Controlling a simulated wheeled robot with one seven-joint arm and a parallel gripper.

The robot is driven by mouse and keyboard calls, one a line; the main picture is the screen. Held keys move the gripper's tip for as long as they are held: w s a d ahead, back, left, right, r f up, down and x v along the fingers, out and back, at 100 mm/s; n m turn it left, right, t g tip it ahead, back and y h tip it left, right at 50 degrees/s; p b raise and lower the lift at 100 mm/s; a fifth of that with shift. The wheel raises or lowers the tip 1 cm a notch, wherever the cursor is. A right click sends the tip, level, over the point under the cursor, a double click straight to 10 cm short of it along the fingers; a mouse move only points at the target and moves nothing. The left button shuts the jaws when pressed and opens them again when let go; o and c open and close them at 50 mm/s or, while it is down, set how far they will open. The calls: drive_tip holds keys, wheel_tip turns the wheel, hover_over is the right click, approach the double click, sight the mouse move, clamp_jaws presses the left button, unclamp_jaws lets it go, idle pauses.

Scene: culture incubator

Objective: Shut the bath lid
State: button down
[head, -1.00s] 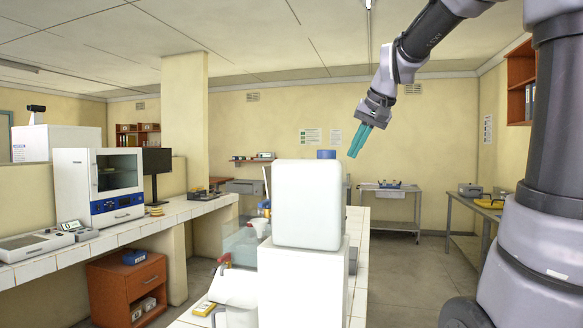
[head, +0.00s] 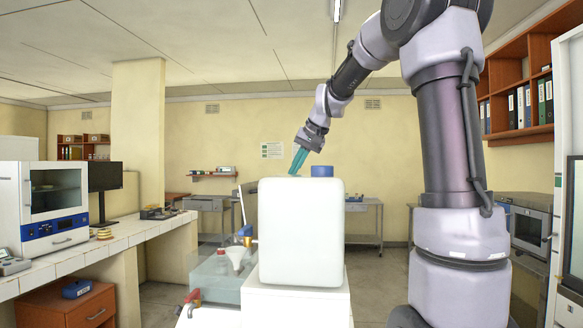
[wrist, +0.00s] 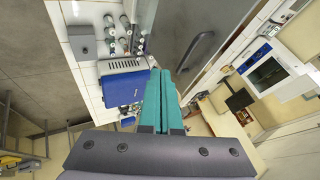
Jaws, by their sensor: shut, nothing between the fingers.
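My gripper (head: 294,171) is raised at the end of my arm, behind and above the left part of the white canister in the head view. Its teal fingers are together and empty; they also show in the wrist view (wrist: 161,85). A grey, partly see-through panel with a dark bar handle (wrist: 193,55) lies beyond the fingertips in the wrist view; it looks like the bath lid. In the head view a narrow grey upright panel (head: 248,202), perhaps the same lid, stands left of the fingers. The canister hides the bath itself. I cannot tell whether the fingers touch the panel.
A white canister (head: 300,235) stands on a white block (head: 297,303). A clear tank (head: 213,277) with a funnel (head: 238,257) is to its left. The wrist view shows a blue box (wrist: 123,90) and several small bottles on the tiled bench. Open floor (head: 374,275) lies right of the bench.

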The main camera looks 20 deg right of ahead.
drive_tip(key=w+a+f, duration=0.5)
drive_tip(key=shift+a, duration=0.25)
drive_tip(key=shift+w+a, duration=0.1)
drive_tip(key=shift+w, duration=0.05)
